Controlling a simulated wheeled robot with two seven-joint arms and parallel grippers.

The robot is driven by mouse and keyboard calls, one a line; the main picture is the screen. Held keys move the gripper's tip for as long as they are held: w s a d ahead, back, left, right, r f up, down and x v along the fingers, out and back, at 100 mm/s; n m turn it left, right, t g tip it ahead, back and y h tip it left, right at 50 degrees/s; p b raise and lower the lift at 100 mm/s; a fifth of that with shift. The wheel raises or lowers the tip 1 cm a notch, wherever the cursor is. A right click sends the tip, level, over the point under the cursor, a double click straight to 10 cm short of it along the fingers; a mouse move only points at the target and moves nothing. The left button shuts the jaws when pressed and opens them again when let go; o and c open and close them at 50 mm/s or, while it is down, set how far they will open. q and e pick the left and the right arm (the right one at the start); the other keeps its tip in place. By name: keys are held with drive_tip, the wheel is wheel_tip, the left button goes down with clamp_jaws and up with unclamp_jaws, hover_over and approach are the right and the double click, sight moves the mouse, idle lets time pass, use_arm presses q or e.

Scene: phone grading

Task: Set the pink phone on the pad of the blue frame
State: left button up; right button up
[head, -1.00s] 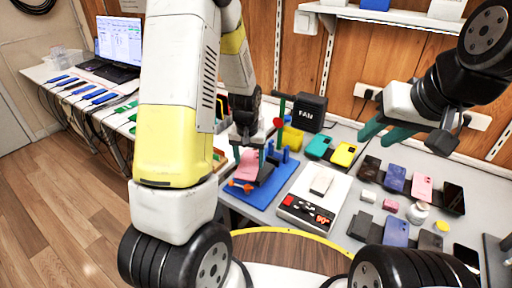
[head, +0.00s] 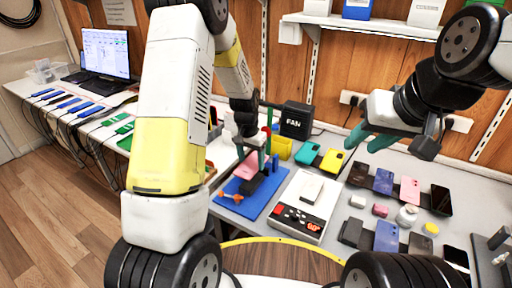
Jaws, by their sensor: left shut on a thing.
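A pink phone (head: 246,167) is at my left gripper (head: 267,164), over the back left of the blue frame (head: 235,207). An orange piece (head: 233,198) lies at the frame's front left. My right gripper (head: 368,141) is open and empty, above the back of the table. Another pink phone (head: 409,189) stands in the right-hand phone row.
Several dark phones and small items fill the right side.

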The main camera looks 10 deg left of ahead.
sight(252, 180)
use_arm(q)
drive_tip(key=shift+f, duration=3)
drive_tip(key=shift+f, duration=0.4)
drive_tip(key=o, duration=1.8)
drive_tip(key=shift+r, duration=0.7)
drive_tip(key=shift+r, duration=3.45)
